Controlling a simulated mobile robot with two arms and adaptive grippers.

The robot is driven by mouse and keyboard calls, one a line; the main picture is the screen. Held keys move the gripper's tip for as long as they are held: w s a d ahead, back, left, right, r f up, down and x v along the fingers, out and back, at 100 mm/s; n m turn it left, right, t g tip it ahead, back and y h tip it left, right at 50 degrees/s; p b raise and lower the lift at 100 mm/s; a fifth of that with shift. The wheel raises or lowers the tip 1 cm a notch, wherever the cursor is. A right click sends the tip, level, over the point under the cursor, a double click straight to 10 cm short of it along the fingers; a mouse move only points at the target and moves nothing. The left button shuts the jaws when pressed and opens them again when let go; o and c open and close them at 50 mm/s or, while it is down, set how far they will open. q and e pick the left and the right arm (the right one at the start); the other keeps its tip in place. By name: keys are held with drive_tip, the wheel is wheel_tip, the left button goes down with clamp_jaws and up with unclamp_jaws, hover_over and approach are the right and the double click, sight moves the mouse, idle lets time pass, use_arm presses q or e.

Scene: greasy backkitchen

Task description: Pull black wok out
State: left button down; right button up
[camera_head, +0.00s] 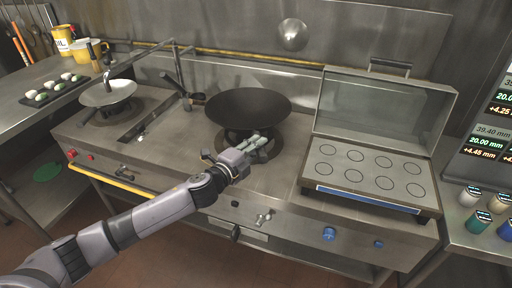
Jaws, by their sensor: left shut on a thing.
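The black wok (248,103) is a wide dark bowl on the right burner (240,137) of the steel range, in the head view. It looks tilted, with its near edge lower edge above the burner. My left gripper (262,143) reaches in from the lower left and is at the wok's near side, over the burner's front. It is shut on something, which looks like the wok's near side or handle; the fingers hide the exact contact. My right gripper is not in view.
A lighter wok (108,92) sits on the left burner, under a faucet (150,58). A hinged glass-lidded griddle (368,172) stands open to the right. A ladle (293,34) hangs behind. Bare steel lies left of my gripper.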

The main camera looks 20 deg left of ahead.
use_arm(q)
drive_tip(key=shift+w+r, duration=0.1)
drive_tip(key=shift+r, duration=0.4)
idle(0.4)
